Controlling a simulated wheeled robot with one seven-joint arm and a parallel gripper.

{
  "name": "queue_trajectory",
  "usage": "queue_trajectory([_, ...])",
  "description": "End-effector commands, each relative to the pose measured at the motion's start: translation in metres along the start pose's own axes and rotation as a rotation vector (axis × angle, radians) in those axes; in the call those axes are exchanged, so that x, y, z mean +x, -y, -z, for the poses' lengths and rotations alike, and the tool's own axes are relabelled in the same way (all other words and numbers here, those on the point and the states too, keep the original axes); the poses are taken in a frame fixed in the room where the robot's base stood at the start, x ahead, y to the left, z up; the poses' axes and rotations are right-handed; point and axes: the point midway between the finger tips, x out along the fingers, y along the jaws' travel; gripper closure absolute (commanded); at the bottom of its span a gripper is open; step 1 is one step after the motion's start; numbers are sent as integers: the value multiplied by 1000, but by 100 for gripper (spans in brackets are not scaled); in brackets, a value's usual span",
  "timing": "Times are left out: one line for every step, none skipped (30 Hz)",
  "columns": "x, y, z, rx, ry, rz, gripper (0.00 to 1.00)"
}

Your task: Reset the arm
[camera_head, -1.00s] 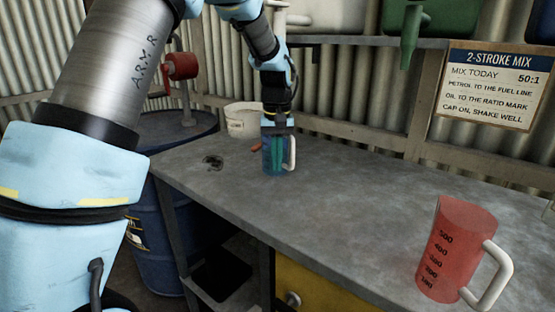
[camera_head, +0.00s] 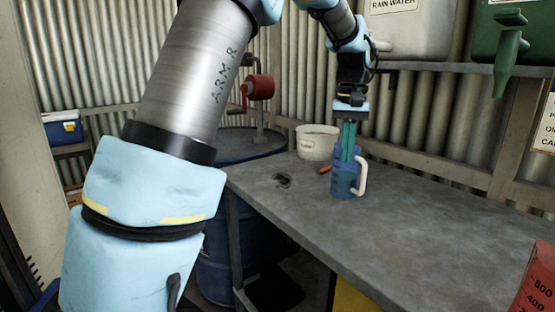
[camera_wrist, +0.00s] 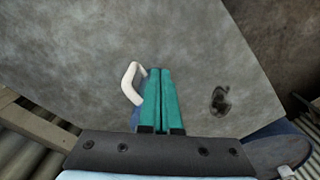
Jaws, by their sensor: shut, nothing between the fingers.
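My gripper (camera_head: 347,158) points down with its teal fingers shut together, nothing between them. It is at the blue measuring jug (camera_head: 344,183), which stands upright on the grey bench with its white handle to the right. The fingertips overlap the jug's upper part in the head view; I cannot tell whether they are inside the mouth or in front of it. In the wrist view the shut fingers (camera_wrist: 158,72) hide most of the jug, leaving its white handle (camera_wrist: 131,84) and a sliver of blue.
A white tub (camera_head: 316,143) stands behind the jug, with a small orange-red item (camera_head: 325,170) nearby. A dark stain (camera_head: 283,181) marks the bench (camera_head: 420,230). A red jug (camera_head: 538,285) is at the lower right. Containers sit on the shelf above; a blue drum (camera_head: 225,255) stands left.

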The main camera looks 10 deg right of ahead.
Motion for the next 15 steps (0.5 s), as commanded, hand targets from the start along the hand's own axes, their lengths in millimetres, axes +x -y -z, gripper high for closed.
queue_trajectory([4,16,-2,-18,-3,0,100])
queue_trajectory([8,28,-4,-28,-6,-2,100])
queue_trajectory([15,47,-9,-44,-11,-4,100])
queue_trajectory([20,62,-14,-58,-17,-5,100])
queue_trajectory([27,80,-20,-72,-22,-7,100])
queue_trajectory([37,104,-31,-94,-30,-8,100])
queue_trajectory([44,121,-40,-110,-39,-9,100])
queue_trajectory([51,138,-51,-125,-48,-10,100])
queue_trajectory([60,160,-66,-146,-59,-10,100])
queue_trajectory([67,174,-78,-160,-67,-9,100])
queue_trajectory([74,188,-92,-175,-74,-8,100])
queue_trajectory([83,204,-109,-194,-85,-5,100])
queue_trajectory([89,215,-122,-206,-91,-3,100])
queue_trajectory([95,224,-135,-219,-98,-1,100])
queue_trajectory([102,234,-152,-233,-107,2,100])
